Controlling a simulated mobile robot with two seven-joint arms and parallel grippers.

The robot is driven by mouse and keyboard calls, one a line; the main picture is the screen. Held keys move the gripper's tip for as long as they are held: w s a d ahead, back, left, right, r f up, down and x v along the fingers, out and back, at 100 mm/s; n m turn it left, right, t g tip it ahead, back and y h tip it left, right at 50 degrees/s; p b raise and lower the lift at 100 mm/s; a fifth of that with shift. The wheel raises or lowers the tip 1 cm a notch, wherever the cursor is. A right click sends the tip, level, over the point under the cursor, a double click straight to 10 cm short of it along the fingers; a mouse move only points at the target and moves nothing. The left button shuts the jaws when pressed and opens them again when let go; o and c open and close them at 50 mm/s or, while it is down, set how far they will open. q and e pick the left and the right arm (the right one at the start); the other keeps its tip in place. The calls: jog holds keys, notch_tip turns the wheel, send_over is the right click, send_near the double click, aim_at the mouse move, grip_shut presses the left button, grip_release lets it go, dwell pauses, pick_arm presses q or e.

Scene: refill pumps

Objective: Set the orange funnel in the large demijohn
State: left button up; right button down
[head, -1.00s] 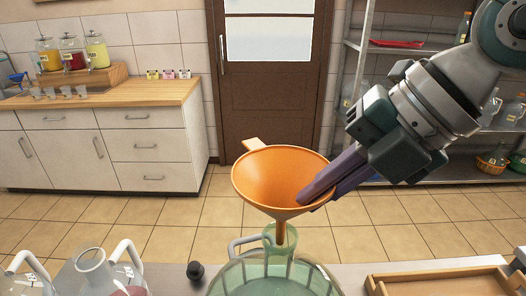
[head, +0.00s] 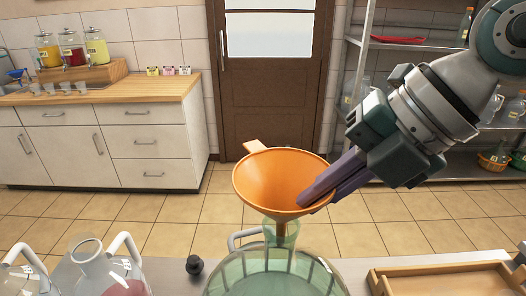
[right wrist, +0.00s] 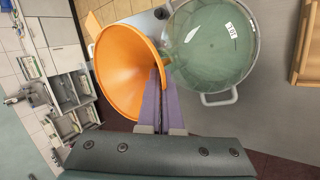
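The orange funnel (head: 280,182) is upright over the neck of the large green glass demijohn (head: 275,278). Its stem shows inside the neck's mouth in the head view. My right gripper (head: 312,194) is shut on the right side of the funnel's rim. In the right wrist view the purple fingers (right wrist: 158,82) pinch the wall of the orange funnel (right wrist: 122,70), with the demijohn (right wrist: 212,45) beside it, bearing a white label. My left gripper is not in view.
Clear glass jugs (head: 92,268) stand at the front left. A small black knob-like object (head: 194,265) sits left of the demijohn. A wooden tray (head: 440,276) lies at the right on the grey worktop.

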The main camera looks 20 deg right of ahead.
jog(key=shift+f+b, duration=0.6)
jog(key=shift+f, duration=0.3)
jog(key=c, duration=1)
grip_release()
